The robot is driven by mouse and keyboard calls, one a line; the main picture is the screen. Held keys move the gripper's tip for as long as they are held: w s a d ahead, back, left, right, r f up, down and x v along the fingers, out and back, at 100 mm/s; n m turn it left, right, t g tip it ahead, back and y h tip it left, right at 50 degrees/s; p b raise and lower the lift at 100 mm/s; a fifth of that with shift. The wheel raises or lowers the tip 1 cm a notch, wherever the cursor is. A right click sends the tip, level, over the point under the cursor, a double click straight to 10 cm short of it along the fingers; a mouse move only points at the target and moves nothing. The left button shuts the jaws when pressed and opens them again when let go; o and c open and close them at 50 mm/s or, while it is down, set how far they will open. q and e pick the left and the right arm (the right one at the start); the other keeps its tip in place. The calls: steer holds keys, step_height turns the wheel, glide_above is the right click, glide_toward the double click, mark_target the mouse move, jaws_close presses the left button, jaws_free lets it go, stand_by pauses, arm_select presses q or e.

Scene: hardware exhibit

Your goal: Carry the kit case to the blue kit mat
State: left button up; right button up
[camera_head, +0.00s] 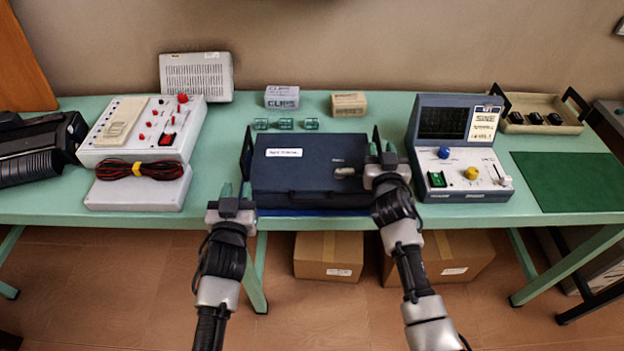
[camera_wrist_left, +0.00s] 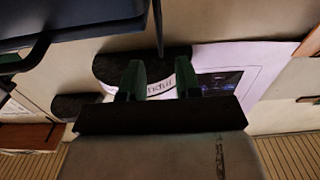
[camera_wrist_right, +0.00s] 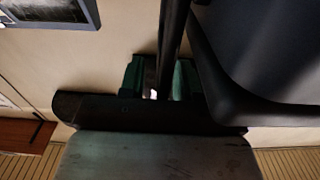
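The dark blue kit case (camera_head: 310,172) has a white label on its lid and a black bar handle at each side. It sits at the table's front middle. A blue strip (camera_head: 312,212), seemingly the kit mat, shows along its front edge; the case hides the rest. My left gripper (camera_head: 236,190) is open and empty at the case's front left, its fingers (camera_wrist_left: 159,80) just short of the left handle (camera_wrist_left: 158,25). My right gripper (camera_head: 382,148) is at the right handle. Its fingers (camera_wrist_right: 160,78) stand apart, one on each side of the handle bar (camera_wrist_right: 172,35), seemingly not closed on it.
A white control box (camera_head: 130,165) with a red-black cable stands left. A blue-grey instrument (camera_head: 455,150) stands close right of the case. Small green clips (camera_head: 285,124) and two small boxes (camera_head: 282,97) lie behind. A green mat (camera_head: 570,180) at the right is bare.

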steer(key=shift+s, duration=0.25)
arm_select(q)
steer(key=shift+s, duration=0.8)
arm_select(e)
steer(key=s, duration=1.1)
steer(key=shift+s, duration=0.3)
